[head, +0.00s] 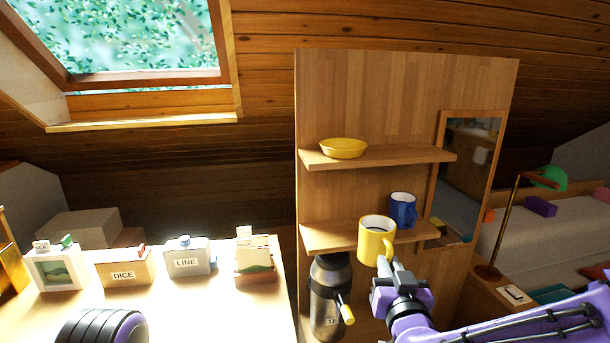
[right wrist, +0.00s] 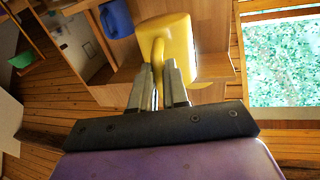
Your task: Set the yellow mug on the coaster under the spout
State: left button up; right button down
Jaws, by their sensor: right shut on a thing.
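The yellow mug (head: 376,240) is upright in the head view, in front of the lower shelf. My right gripper (head: 386,268) is shut on its handle. In the right wrist view the mug (right wrist: 168,48) sits beyond the fingertips (right wrist: 158,82), with its handle between them. A grey dispenser flask (head: 328,292) with a yellow-tipped spout (head: 346,312) stands below the lower shelf, left of the mug. I cannot make out the coaster. My left gripper is not in view; a dark ribbed rounded shape shows at the lower left.
A blue mug (head: 403,210) stands on the lower shelf (head: 325,236), behind the yellow mug. A yellow bowl (head: 343,148) is on the upper shelf (head: 378,158). Labelled boxes (head: 124,268) line the table at left. A mirror (head: 470,165) and brass lamp (head: 505,225) are at right.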

jog(key=s+d+f, duration=0.1)
jog(key=s+f, duration=0.3)
jog(key=f, duration=0.4)
jog(key=s+d+f, duration=0.2)
jog(key=s+f, duration=0.2)
jog(key=f, duration=0.3)
jog(key=shift+s+d+f+y, duration=0.2)
jog(key=shift+s+f+y, duration=0.1)
jog(key=shift+f, duration=0.1)
